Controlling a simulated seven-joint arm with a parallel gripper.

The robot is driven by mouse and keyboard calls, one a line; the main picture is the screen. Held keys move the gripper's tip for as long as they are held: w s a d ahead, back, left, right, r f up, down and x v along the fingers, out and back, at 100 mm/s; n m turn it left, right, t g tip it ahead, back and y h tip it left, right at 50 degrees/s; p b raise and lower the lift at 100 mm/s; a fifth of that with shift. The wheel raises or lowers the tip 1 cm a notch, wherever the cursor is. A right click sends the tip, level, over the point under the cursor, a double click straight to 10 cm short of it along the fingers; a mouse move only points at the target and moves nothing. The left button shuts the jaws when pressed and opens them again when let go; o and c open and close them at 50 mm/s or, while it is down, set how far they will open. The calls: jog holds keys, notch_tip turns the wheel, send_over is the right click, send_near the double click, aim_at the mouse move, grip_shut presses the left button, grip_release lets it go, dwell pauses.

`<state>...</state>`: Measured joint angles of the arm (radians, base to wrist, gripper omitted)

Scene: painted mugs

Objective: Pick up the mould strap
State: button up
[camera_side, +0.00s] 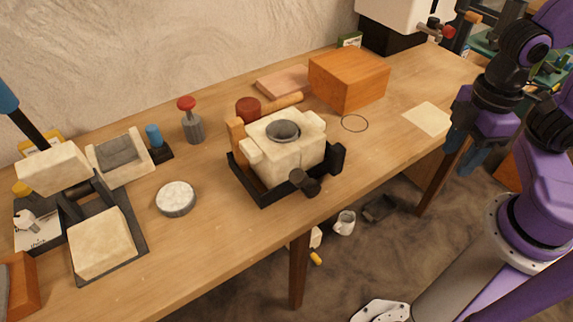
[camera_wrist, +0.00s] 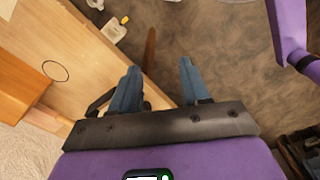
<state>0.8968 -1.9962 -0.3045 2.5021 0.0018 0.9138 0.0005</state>
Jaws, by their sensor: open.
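What looks like the mould strap is a thin dark loop (camera_side: 355,131) lying flat on the wooden table, in front of an orange wooden block. It also shows at the left of the wrist view as a thin dark ring (camera_wrist: 54,61). My gripper (camera_side: 464,150) is at the right of the side view, beyond the table's front edge and well apart from the loop. Its blue fingers (camera_wrist: 160,68) are spread, with nothing between them in the wrist view; floor shows beyond them.
The orange block (camera_side: 348,80) stands behind the loop. A cream mould in a black frame (camera_side: 285,150) stands left of it. A pale sheet (camera_side: 428,119) lies to its right. A table leg (camera_side: 299,270) and items on the floor are below. Table around the loop is clear.

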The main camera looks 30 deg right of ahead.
jog(key=shift+o, duration=0.3)
jog(key=n+t+y, duration=0.1)
jog(key=t, duration=0.3)
send_near(303, 173)
jog(key=shift+x, duration=5.55)
jog(key=shift+c, duration=0.4)
grip_shut()
